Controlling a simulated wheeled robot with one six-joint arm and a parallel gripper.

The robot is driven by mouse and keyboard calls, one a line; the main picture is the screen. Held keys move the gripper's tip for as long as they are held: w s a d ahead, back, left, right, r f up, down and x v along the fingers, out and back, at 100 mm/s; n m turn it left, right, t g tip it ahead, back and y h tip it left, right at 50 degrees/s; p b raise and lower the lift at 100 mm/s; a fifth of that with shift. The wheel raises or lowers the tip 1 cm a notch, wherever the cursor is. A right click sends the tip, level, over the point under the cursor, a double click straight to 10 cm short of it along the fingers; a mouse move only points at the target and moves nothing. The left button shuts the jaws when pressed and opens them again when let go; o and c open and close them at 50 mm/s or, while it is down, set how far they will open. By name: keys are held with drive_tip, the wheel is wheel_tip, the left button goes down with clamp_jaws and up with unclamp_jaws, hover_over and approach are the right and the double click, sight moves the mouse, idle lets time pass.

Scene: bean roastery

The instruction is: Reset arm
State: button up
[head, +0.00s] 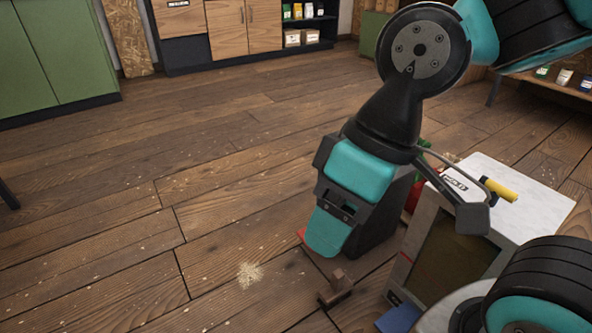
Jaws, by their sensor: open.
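My arm comes in from the top right and bends down at a black joint (420,50). My gripper (345,248), black and teal, hangs at its lower end, pointing down over the wooden floor. It is open, and no held object shows. Its far side and the space between its fingers are mostly hidden. A small brown block-like object (337,288) shows just below it; I cannot tell if they touch.
A pale scatter (250,274) lies on the floor. Green cabinets (50,60) and wooden cupboards (228,27) line the back.

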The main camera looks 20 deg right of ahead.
wheel_tip(320, 180, up, 46)
drive_tip(key=p, duration=4.5)
drive_tip(key=shift+p, duration=0.3)
